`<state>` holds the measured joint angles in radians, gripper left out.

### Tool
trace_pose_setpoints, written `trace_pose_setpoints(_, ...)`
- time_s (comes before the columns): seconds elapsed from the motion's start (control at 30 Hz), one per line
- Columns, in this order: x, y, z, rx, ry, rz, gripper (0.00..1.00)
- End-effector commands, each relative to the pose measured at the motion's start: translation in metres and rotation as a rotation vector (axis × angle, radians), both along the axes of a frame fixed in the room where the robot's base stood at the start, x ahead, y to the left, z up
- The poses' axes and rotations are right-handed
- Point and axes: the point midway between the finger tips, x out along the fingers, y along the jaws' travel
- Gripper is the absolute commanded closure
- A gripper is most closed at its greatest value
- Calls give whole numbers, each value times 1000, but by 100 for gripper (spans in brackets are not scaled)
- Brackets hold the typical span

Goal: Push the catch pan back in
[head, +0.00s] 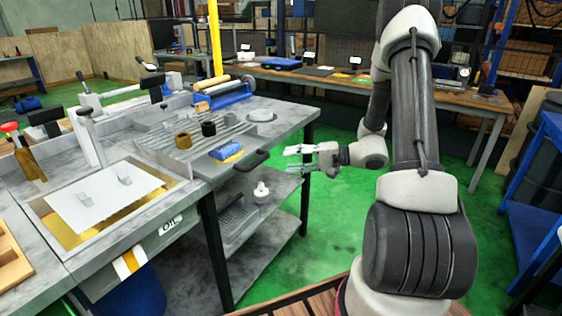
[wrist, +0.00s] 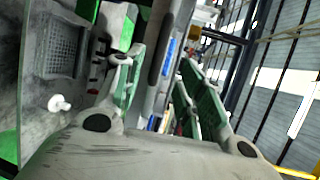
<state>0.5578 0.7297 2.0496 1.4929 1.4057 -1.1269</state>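The catch pan (head: 217,167) appears to be the grey tray whose front sticks out past the grey bench edge. A black bar handle (head: 256,160) is on its front. A blue block (head: 227,150) lies at the pan's front end. My gripper (head: 288,158) is to the right of the handle, pointing left at it with a gap between. In the wrist view, the two green-padded fingers (wrist: 160,90) are spread apart. A dark bar, seemingly the handle (wrist: 160,45), shows beyond and between them. Nothing is held.
A lower shelf (head: 262,222) holds a white knobbed object (head: 261,190) and a dark grated tray (head: 236,222). A bench leg (head: 306,165) stands near my gripper. The green floor to the right is open.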

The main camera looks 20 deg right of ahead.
Motion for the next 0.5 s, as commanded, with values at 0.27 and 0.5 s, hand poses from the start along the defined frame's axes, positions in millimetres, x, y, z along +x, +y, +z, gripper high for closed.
trace_pose_setpoints(0.27,-2,-3,1,0,0,1,61)
trace_pose_setpoints(0.5,-12,45,6,62,43,-64,61)
